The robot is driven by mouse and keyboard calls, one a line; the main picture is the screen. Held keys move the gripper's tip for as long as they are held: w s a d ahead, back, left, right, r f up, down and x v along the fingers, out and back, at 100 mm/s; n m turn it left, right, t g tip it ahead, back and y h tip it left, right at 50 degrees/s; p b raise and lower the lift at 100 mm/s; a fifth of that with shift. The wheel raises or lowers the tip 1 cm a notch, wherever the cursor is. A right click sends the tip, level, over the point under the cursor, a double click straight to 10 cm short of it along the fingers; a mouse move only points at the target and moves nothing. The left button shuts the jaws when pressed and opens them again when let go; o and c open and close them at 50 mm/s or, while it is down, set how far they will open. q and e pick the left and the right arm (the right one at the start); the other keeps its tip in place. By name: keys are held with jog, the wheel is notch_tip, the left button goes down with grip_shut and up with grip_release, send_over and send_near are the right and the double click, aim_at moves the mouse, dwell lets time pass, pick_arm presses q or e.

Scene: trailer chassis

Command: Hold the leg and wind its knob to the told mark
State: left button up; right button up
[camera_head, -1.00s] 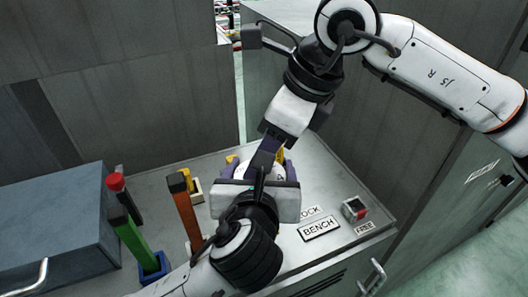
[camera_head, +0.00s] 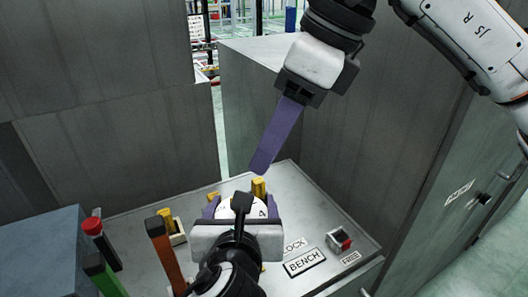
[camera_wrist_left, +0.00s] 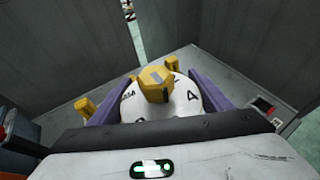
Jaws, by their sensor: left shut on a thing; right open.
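A white round dial (camera_head: 236,208) with a black 4 sits between the purple fingers of my left gripper (camera_head: 241,207). It also shows in the left wrist view (camera_wrist_left: 190,100), with a yellow knob (camera_wrist_left: 155,83) in front of its middle. Other lettering at the dial's left is too small to read surely. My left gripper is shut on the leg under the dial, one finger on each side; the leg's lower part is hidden. My right gripper (camera_head: 263,168) is open and empty, above and behind the dial and apart from it. Its fingers overlap in this view.
The metal bench carries a BENCH plate (camera_head: 304,262), a LOCK label and a FREE label, with a small red-topped box (camera_head: 340,240) at right. Orange (camera_head: 165,255), green and red-capped (camera_head: 101,243) posts stand left, beside a blue-grey box (camera_head: 40,250). Grey walls close in behind.

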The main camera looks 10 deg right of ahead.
dwell(0.3)
pick_arm(q)
jog(key=o, duration=0.6)
jog(key=shift+c, duration=0.7)
jog(key=shift+v, duration=4)
jog(key=o, duration=1)
jog(key=shift+c, duration=0.2)
notch_tip(320, 180, up, 9)
jog(key=shift+d+f, duration=0.15)
jog(key=shift+f, duration=0.1)
jog(key=shift+r, duration=0.75)
